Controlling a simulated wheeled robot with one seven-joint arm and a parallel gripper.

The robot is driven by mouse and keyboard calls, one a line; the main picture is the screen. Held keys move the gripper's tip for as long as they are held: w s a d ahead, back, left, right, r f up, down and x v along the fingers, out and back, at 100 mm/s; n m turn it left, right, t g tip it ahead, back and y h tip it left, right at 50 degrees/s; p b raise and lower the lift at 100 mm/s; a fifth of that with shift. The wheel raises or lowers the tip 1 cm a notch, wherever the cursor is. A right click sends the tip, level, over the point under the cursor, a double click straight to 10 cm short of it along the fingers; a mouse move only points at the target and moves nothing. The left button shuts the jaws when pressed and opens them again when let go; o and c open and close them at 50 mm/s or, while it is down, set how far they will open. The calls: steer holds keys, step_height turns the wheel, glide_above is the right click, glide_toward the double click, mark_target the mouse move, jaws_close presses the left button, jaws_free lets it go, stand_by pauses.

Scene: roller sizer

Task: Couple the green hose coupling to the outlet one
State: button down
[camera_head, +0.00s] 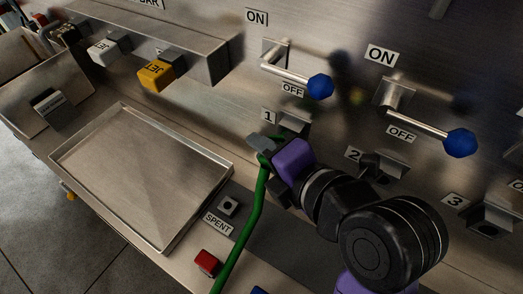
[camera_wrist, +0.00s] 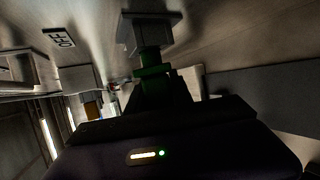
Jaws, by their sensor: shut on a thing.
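My gripper (camera_head: 268,154) is shut on the green hose coupling, just below the outlet labelled 1 (camera_head: 294,123) on the steel panel. The green hose (camera_head: 255,205) hangs from the gripper toward the bottom edge of the head view. In the wrist view the green coupling (camera_wrist: 153,73) sits between my dark fingers, in line with the square block of an outlet (camera_wrist: 148,30). The coupling's end meets or nearly meets that block. I cannot tell if it is seated. In the head view my gripper mostly hides the coupling.
Outlets 2 (camera_head: 377,166) and 3 (camera_head: 491,217) lie to the right. Levers with blue knobs (camera_head: 320,87) (camera_head: 459,142) stick out above. An empty steel tray (camera_head: 72,150) is at left. A red button (camera_head: 207,262) and the SPENT label (camera_head: 218,223) are below.

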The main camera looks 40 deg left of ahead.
steer(key=shift+w+a, duration=0.2)
steer(key=shift+w, duration=0.55)
steer(key=c, duration=1.1)
jaws_free()
steer(key=shift+o, duration=0.2)
